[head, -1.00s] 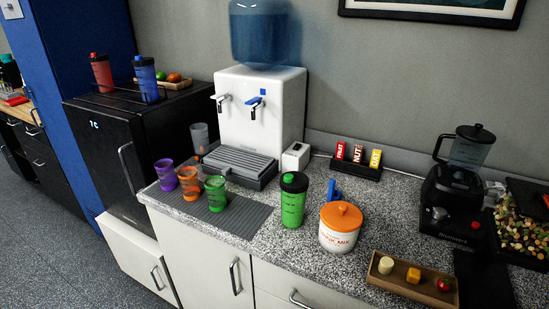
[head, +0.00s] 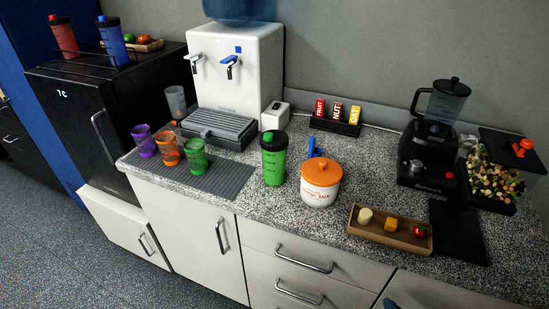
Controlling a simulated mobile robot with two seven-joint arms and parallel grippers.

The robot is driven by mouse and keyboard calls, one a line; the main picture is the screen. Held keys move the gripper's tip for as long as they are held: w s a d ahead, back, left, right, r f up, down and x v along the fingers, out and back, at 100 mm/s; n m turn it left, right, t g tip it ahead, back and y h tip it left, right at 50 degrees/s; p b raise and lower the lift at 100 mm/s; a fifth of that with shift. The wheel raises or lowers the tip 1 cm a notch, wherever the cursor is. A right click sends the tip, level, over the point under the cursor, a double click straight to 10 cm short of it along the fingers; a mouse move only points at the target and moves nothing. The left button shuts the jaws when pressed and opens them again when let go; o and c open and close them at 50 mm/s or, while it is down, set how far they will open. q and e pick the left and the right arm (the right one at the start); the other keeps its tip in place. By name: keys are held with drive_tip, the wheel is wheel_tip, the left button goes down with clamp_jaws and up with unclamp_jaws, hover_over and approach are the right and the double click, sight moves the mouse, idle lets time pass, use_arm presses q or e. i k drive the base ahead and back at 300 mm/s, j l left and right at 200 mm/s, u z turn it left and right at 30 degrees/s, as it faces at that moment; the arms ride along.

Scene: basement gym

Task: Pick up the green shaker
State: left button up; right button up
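The green shaker (head: 273,164) with a black lid stands upright on the speckled counter in the head view. It is between the grey ribbed mat and the white drink-mix tub (head: 320,184) with an orange lid. A blue scoop or handle (head: 312,148) shows just behind the tub. A green cup (head: 195,157) is a separate thing on the mat. Neither of my grippers shows clearly. A small blue shape at the bottom edge is too cut off to tell.
Purple (head: 144,140) and orange (head: 168,149) cups stand on the mat (head: 224,184). A water dispenser (head: 236,70) is behind. A wooden tray (head: 358,230) with food pieces and a blender (head: 432,150) are on the right. Counter in front of the shaker is narrow but clear.

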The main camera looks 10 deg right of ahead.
sight(273, 164)
drive_tip(key=i+j+z, duration=0.35)
drive_tip(key=j, duration=1.15)
drive_tip(key=j+z, duration=0.3)
drive_tip(key=j, duration=1.2)
drive_tip(key=i+l, duration=0.1)
drive_tip(key=l, duration=0.45)
drive_tip(key=i, duration=0.05)
